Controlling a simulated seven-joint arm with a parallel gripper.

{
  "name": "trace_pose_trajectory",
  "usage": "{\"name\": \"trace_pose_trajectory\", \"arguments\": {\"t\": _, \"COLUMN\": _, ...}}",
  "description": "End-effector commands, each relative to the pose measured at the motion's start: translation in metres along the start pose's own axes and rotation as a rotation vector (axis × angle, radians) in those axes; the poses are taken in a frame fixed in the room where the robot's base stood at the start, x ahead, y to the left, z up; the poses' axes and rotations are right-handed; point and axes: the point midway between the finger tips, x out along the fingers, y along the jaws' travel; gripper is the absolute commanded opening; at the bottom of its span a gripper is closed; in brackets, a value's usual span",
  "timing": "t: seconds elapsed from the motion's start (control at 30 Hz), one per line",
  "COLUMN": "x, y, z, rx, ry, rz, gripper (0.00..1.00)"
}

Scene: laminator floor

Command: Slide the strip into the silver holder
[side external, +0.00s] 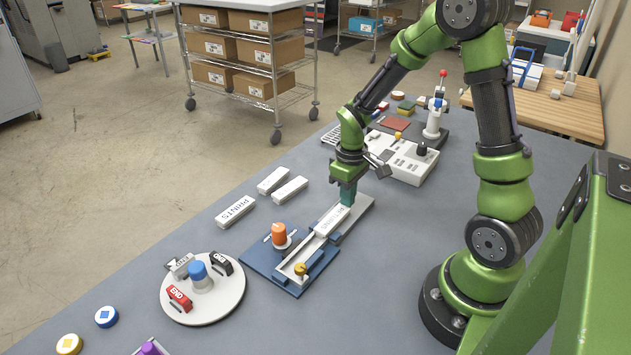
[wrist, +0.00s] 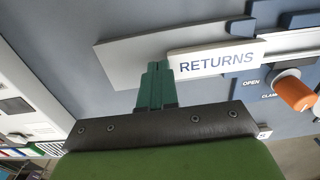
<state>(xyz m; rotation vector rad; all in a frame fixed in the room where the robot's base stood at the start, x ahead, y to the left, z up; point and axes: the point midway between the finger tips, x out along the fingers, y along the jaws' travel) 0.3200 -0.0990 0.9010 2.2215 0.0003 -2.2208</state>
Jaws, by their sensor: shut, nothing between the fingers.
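The white strip marked RETURNS (side external: 332,221) lies lengthwise on the long silver holder (side external: 361,208). In the wrist view the strip (wrist: 214,61) reaches right toward the blue base, and a bare stretch of the holder (wrist: 125,56) shows to its left. My gripper (side external: 347,200) is shut and empty, with its green fingers pointing down at the strip's end away from the orange knob. In the wrist view the fingertips (wrist: 158,66) are right beside that end; I cannot tell whether they touch it.
The holder runs over a blue base (side external: 262,262) with an orange knob (side external: 278,235) and a brass knob (side external: 300,269). A strip marked PRINTS (side external: 235,211) and two plain white strips lie to the left. A round white turntable (side external: 226,298) stands in front.

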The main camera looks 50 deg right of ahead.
Motion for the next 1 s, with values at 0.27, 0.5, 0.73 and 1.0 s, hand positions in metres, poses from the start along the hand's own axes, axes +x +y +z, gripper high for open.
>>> {"name": "trace_pose_trajectory", "arguments": {"t": 0.27, "x": 0.0, "y": -0.001, "z": 0.0, "rx": 0.0, "ry": 0.0, "rz": 0.0, "gripper": 0.0}}
{"name": "trace_pose_trajectory", "arguments": {"t": 0.5, "x": 0.0, "y": -0.005, "z": 0.0, "rx": 0.0, "ry": 0.0, "rz": 0.0, "gripper": 0.0}}
{"name": "trace_pose_trajectory", "arguments": {"t": 0.73, "x": 0.0, "y": -0.015, "z": 0.0, "rx": -0.001, "ry": -0.001, "rz": 0.0, "gripper": 0.0}}
{"name": "trace_pose_trajectory", "arguments": {"t": 1.0, "x": 0.0, "y": -0.026, "z": 0.0, "rx": 0.0, "ry": 0.0, "rz": 0.0, "gripper": 0.0}}
